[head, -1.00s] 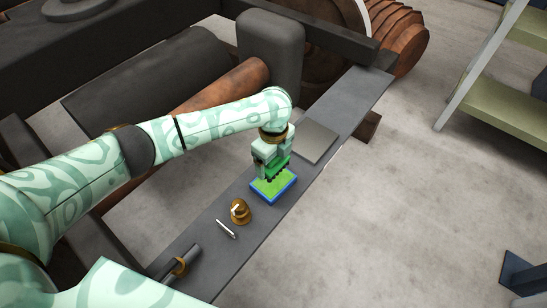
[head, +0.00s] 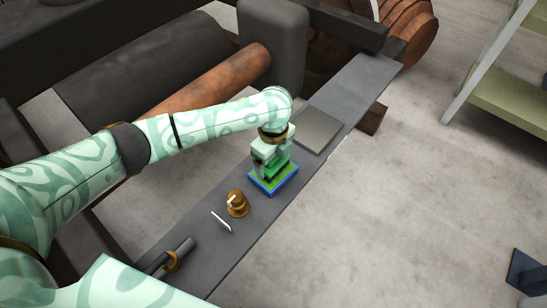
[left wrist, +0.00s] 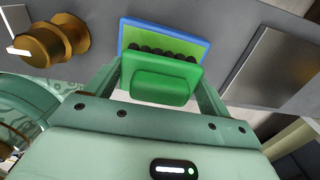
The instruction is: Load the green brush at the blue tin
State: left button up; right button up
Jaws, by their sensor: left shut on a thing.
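The green brush (head: 278,171) has a green block back and dark bristles. My left gripper (head: 272,158) is shut on it, with one finger on each side of the block. The brush is over the blue tin (head: 288,184), a shallow square with a blue rim and a green inside, lying on the grey plank. In the left wrist view the brush (left wrist: 160,82) shows between the fingers, bristles toward the tin (left wrist: 124,35). The bristles look at or just above the green surface; I cannot tell whether they touch. My right gripper is not in view.
A flat grey plate (head: 319,131) lies beyond the tin. Railcar parts line the left.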

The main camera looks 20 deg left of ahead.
pick_arm(q)
jog(key=shift+f, duration=0.4)
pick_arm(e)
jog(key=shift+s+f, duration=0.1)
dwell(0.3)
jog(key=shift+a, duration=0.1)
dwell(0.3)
pick_arm(q)
jog(key=shift+s+f, duration=0.1)
jog(key=shift+f, duration=0.1)
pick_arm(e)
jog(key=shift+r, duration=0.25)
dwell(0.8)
pick_arm(q)
notch_tip(320, 180, up, 7)
jog(key=p, duration=0.7)
jog(key=shift+r, duration=0.15)
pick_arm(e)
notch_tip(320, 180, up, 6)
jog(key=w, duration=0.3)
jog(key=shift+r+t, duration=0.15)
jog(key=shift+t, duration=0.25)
